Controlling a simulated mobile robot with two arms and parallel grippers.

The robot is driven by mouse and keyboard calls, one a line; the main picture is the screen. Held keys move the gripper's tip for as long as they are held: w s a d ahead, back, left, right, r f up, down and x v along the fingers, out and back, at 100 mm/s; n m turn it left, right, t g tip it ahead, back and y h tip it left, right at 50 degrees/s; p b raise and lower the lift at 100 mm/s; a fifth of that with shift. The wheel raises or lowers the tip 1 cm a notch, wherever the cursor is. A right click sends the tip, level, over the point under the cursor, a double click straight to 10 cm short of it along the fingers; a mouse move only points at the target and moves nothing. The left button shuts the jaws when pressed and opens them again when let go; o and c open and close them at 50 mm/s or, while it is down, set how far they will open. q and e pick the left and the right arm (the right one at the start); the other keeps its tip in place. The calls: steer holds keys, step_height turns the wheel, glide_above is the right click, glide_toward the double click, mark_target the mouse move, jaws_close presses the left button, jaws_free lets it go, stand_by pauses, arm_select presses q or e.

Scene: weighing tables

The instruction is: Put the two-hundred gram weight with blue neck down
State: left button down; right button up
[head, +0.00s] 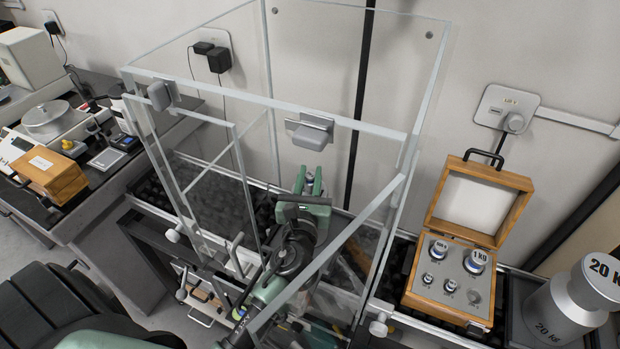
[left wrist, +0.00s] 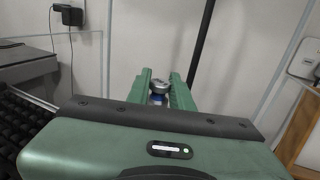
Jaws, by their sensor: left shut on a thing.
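My left gripper (head: 309,183) is inside the glass enclosure (head: 284,107), its arm reaching in from below. In the left wrist view, the gripper (left wrist: 160,92) is shut on a small metal weight with a blue neck (left wrist: 158,98), held upright between the green fingers. The fingers and wrist hide most of the weight in the head view, and its marking cannot be read. What lies directly under the weight is hidden by the gripper. My right gripper is not in view.
An open wooden case (head: 421,290) with several weights stands to the right of the enclosure. A large 20 kg weight (head: 560,312) stands at the far right. Glass panes and frame bars surround my left gripper closely. A side table with instruments and a wooden box (head: 52,174) is at the left.

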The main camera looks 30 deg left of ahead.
arm_select(q)
steer(key=shift+r, duration=0.1)
steer(key=c, duration=1.3)
jaws_free()
steer(key=shift+o, duration=0.2)
steer(key=shift+r, duration=0.15)
steer(key=b+v, duration=0.2)
steer(key=v, duration=1)
steer(key=shift+b, duration=0.3)
